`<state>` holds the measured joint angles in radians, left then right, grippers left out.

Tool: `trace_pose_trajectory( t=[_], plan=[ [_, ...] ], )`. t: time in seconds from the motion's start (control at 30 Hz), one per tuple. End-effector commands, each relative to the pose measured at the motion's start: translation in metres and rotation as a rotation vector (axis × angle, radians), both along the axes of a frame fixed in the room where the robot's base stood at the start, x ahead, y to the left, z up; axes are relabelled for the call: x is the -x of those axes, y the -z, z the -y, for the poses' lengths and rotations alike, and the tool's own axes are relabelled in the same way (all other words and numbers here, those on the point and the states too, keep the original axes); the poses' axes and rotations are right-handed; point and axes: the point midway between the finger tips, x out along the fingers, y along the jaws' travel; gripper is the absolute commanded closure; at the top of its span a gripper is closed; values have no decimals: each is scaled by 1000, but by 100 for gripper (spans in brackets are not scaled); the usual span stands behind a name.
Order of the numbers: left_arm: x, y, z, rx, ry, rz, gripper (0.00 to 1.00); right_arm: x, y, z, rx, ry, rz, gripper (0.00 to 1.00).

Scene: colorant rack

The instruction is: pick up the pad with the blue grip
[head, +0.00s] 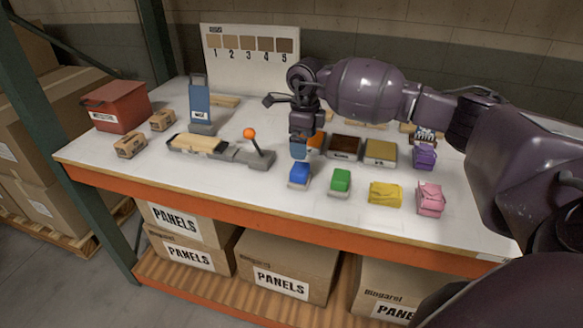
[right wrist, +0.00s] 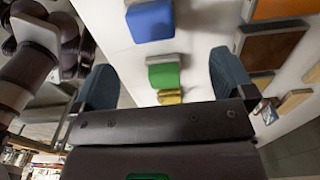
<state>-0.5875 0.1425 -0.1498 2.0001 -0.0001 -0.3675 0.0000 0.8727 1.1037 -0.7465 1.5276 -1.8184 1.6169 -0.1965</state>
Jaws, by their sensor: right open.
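The pad with the blue grip (head: 299,174) stands on the white tabletop near the front edge, leftmost in a row of coloured-grip pads. In the right wrist view the blue-grip pad (right wrist: 151,20) is at the top, beyond the fingertips. My right gripper (head: 299,152) points down just behind and above the blue pad in the head view. Its fingers also show in the right wrist view (right wrist: 162,62), spread apart with nothing held between them. How far the fingertips are above the table is hard to tell. My left gripper is not in view.
To the right are pads with green (head: 340,181), yellow (head: 385,193), pink (head: 431,199) and purple (head: 424,156) grips. Dark brown (head: 345,146) and mustard (head: 380,152) trays lie behind. A grey fixture with an orange-knobbed lever (head: 250,134) stands left.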

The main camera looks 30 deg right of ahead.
Motion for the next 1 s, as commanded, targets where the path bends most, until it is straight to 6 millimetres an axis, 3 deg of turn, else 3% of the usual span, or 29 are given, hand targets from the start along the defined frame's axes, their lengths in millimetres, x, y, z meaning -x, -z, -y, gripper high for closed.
trace_pose_trajectory(
  t=[0.27,0.4,0.67,1.0],
  plan=[
    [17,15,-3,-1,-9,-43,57,1,33,-2,-3,0,-5,0],
    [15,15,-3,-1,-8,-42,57,0,51,-2,-4,1,-2,0],
    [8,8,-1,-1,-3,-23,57,0,66,-6,-4,0,-2,0],
    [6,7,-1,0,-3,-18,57,-1,106,-12,-4,0,-2,0]
  ],
)
